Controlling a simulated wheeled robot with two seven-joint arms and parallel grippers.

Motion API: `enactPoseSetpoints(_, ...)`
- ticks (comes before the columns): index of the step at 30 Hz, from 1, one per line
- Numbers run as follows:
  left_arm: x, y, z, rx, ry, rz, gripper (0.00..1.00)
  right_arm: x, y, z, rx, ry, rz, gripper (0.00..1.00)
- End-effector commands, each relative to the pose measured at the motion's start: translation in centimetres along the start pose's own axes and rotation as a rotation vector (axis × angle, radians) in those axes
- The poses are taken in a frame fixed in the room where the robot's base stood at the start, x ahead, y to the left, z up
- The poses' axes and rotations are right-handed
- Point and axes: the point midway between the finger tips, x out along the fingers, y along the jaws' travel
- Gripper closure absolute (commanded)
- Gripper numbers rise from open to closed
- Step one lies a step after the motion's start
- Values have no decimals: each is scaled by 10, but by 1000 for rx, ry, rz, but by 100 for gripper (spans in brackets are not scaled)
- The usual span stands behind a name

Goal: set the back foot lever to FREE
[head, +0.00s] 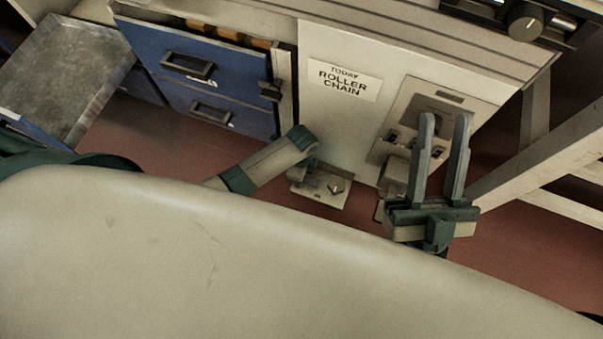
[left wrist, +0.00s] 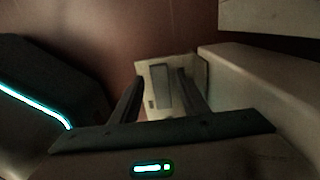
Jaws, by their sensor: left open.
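A small pale plate (head: 322,188) with dark markings sits low near the floor, at the foot of the white panel. In the left wrist view a pale plate (left wrist: 145,72) carries a grey upright piece (left wrist: 161,86), which looks like the foot lever. I cannot read its setting. My left gripper (left wrist: 160,77) is open, its two fingers pointing at this plate with the grey piece between them in the picture; I cannot tell if they touch. In the head view its fingers are hidden behind my arm. My right gripper (head: 445,116) is open and empty, in front of the panel's right side.
A white panel (head: 335,130) bears a "TODAY ROLLER CHAIN" sign (head: 344,80) and a grey switch plate (head: 445,97). Blue drawers (head: 205,80) and a metal-topped surface (head: 65,75) stand left. A pale frame leg (head: 550,160) is at right. My body hides the foreground.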

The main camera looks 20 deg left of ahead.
Motion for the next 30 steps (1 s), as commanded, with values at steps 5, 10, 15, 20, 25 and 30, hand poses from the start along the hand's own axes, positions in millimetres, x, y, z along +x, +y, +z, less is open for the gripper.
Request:
enactPoseSetpoints(5,0,0,0,0,0,0,95,0,0,0,0,0,0,69)
enactPoseSetpoints(10,0,0,0,0,0,0,100,0,0,0,0,0,1,69)
enactPoseSetpoints(15,-1,0,0,-8,0,0,100,1,0,0,0,-7,0,69)
enactPoseSetpoints(20,-2,1,0,-28,1,0,100,0,-3,4,5,-41,1,69)
enactPoseSetpoints(25,-2,3,-1,-68,1,1,100,-7,-11,13,24,-116,2,69)
enactPoseSetpoints(30,-3,6,-1,-126,2,1,100,-25,-18,39,42,-283,-1,69)
